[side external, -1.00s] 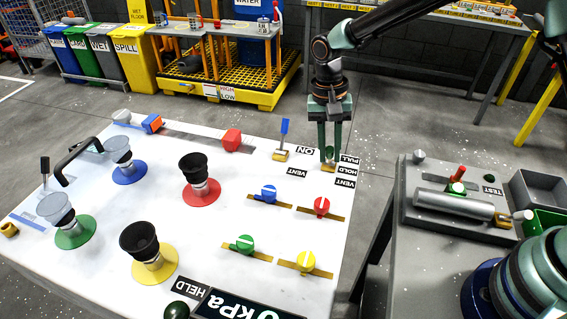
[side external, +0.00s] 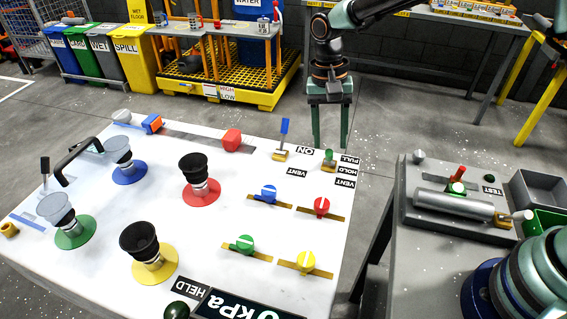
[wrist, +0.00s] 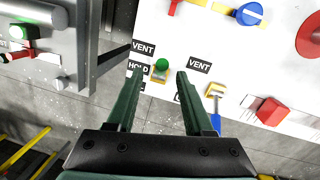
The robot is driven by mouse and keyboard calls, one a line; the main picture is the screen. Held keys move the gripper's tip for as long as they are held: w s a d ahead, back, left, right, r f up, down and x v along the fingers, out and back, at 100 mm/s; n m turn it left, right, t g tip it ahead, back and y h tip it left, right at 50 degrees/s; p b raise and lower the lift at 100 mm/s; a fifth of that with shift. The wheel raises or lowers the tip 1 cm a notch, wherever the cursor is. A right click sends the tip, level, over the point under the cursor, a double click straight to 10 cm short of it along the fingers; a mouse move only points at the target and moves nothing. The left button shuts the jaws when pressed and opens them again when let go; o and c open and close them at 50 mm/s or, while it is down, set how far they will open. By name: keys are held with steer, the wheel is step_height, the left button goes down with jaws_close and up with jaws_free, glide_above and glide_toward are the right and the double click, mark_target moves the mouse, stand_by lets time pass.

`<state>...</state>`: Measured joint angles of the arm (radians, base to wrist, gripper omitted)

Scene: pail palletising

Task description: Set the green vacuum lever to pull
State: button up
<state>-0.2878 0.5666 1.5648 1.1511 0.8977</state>
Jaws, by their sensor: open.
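The green vacuum lever (side external: 329,154) is a small green knob on a brass base at the far right corner of the white panel. Labels PULL (side external: 349,159), HOLD (side external: 347,170) and VENT (side external: 345,183) lie beside it. Which label it points to is hard to tell. My gripper (side external: 331,143) is open and empty, above and behind the lever in the side view. In the wrist view the green knob (wrist: 162,65) shows between the two fingertips (wrist: 158,78), apart from them. The PULL label is mostly hidden by a finger there.
A blue lever (side external: 284,128) stands left of the green one, with a red block (side external: 231,140) further left. Several coloured knobs and suction cups stand on the white panel (side external: 120,215). A grey bench with a cylinder (side external: 455,204) stands at right.

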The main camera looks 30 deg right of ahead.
step_height(320, 180, up, 9)
steer(key=w, duration=0.1)
steer(key=shift+a, duration=0.15)
steer(key=shift+w, duration=0.1)
